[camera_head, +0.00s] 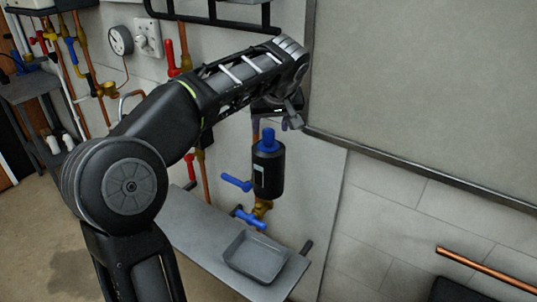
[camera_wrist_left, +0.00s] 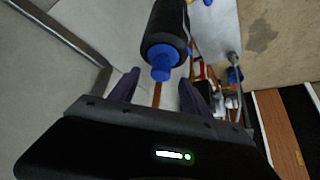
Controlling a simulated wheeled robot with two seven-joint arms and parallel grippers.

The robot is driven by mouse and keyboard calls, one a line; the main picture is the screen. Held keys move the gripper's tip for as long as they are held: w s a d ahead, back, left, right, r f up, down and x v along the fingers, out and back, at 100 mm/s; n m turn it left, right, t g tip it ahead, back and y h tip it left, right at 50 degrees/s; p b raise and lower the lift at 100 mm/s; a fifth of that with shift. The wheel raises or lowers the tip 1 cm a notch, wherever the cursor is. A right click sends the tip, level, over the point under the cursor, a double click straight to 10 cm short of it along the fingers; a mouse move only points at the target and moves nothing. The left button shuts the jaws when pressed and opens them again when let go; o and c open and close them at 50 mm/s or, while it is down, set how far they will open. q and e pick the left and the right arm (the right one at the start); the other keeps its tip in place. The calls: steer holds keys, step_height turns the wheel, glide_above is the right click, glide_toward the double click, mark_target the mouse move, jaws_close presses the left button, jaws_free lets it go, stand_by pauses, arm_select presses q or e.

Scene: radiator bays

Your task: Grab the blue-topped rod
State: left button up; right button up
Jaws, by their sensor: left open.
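The blue-topped rod shows as an upright black cylinder (camera_head: 269,172) with a narrow blue cap (camera_head: 268,138), mounted on copper and brass pipework at the wall. My left gripper (camera_head: 281,122) is just above the cap, partly hidden by its own arm. In the left wrist view the black cylinder (camera_wrist_left: 167,25) and its blue cap (camera_wrist_left: 161,66) lie just beyond my open left fingers (camera_wrist_left: 160,88). The cap lines up with the gap between them, and nothing is held. Whether a finger touches the cap cannot be told.
Blue valve handles (camera_head: 237,182) stick out left of and below the cylinder. A grey tray (camera_head: 256,257) sits on a shelf (camera_head: 205,235) below. A large grey panel (camera_head: 425,80) stands at right. A copper pipe (camera_head: 485,268) is at lower right.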

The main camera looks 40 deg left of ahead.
mark_target(269, 130)
arm_select(q)
steer(key=p+x, duration=0.1)
steer(key=x, duration=0.3)
steer(key=shift+w+a+f, duration=0.1)
steer(key=shift+a+f, duration=0.1)
steer(key=shift+f, duration=0.05)
steer(key=shift+c, duration=0.6)
jaws_close()
steer(key=shift+r, duration=0.1)
stand_by(0.8)
